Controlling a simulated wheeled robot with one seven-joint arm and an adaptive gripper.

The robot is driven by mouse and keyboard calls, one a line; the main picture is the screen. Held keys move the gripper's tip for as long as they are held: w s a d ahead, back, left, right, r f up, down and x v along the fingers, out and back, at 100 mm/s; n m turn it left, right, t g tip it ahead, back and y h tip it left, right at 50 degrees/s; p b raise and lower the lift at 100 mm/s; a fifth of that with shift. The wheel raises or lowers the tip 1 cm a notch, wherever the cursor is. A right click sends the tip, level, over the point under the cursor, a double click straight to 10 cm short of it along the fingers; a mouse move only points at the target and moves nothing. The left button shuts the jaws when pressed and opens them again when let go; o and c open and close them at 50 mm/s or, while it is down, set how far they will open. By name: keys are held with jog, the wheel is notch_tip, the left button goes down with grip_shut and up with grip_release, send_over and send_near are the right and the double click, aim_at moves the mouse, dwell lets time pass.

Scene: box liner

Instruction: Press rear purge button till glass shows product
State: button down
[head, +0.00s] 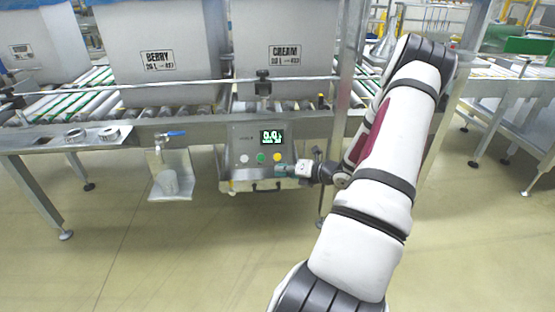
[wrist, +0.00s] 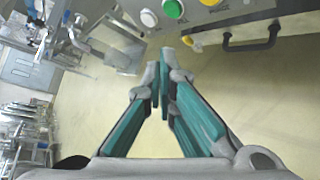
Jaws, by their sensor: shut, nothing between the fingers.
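A grey control box (head: 258,140) has a lit display (head: 272,136) and white (head: 244,158), green (head: 261,157) and yellow (head: 277,157) buttons. My gripper (head: 281,170) is just below the yellow button. In the wrist view my gripper (wrist: 162,66) is shut and empty, with the white (wrist: 148,18) and green (wrist: 173,9) buttons beyond its tips. I see no contact with a button.
A black handle (wrist: 253,42) sits at the box's lower edge. A steel post (head: 345,90) rises close to my arm. The floor in front is clear.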

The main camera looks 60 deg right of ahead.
jog(key=w+d+f+b, duration=0.2)
jog(key=w+d, duration=0.2)
jog(key=d, duration=0.1)
jog(key=shift+w+d+f, duration=0.2)
jog(key=shift+w+f, duration=0.05)
jog(key=shift+w, duration=0.1)
jog(key=shift+d, duration=0.1)
dwell(1.3)
jog(key=shift+w+d+f, duration=0.15)
jog(key=shift+w+d, duration=0.05)
jog(key=shift+w, duration=0.05)
jog(key=shift+w+d+f, duration=0.1)
jog(key=shift+w+d, duration=0.1)
jog(key=shift+d, duration=0.1)
dwell(0.8)
dwell(0.8)
jog(key=shift+s+a+r+p, duration=0.25)
jog(key=shift+s+a+p, duration=0.25)
jog(key=shift+a, duration=0.1)
jog(key=shift+s+a+r+p, duration=0.3)
jog(key=shift+s+a+p, duration=0.1)
jog(key=shift+s+a, duration=0.15)
jog(key=shift+s+a+r+p, duration=0.25)
jog(key=shift+s+a+p, duration=0.2)
jog(key=shift+a, duration=0.2)
jog(key=shift+s+a+r+p, duration=0.3)
jog(key=shift+s+a+p, duration=0.1)
jog(key=shift+s+a, duration=0.15)
